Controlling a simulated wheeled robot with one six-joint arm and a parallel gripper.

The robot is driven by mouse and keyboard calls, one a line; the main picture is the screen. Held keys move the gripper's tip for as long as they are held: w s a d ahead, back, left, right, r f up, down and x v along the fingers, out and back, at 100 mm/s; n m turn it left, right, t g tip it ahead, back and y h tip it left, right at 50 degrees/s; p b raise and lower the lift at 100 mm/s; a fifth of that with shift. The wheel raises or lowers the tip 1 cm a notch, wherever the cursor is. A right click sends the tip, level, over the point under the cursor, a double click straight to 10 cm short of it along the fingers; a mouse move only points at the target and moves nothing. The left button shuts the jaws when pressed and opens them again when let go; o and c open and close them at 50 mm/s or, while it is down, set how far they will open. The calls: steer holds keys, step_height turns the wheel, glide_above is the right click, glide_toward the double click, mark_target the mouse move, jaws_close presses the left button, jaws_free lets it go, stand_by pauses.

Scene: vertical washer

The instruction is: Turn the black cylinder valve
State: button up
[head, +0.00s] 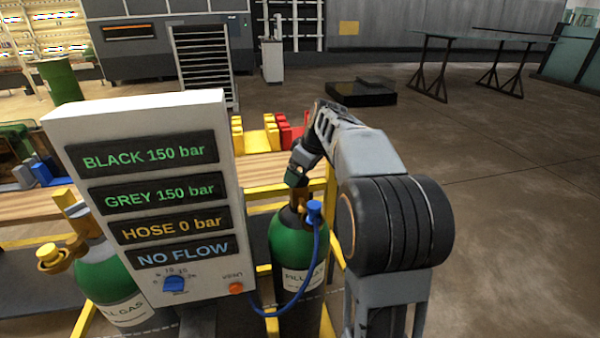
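A gas cylinder with a green shoulder (290,240) and a dark, black-looking body stands upright at the middle in the head view. Its brass valve (300,204) is on top, with a blue fitting (314,210) and a blue hose on its right side. My gripper (298,186) is directly above this valve, pointing down, at or very near its top. The fingers are small and partly hidden, so I cannot tell whether they touch or grip it. A second green-shouldered cylinder (105,270) with a yellow knob (48,253) stands at the left, partly behind the panel.
A white panel (130,105) in front reads BLACK 150 bar, GREY 150 bar, HOSE 0 bar, NO FLOW. It carries a blue dial (174,283) and an orange button (236,288). A wooden bench (275,168) with coloured bins lies behind. The floor at the right is clear.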

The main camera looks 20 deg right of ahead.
steer(key=shift+f, duration=0.2)
steer(key=shift+c, duration=0.3)
steer(key=c, duration=0.9)
steer(key=shift+o, duration=0.2)
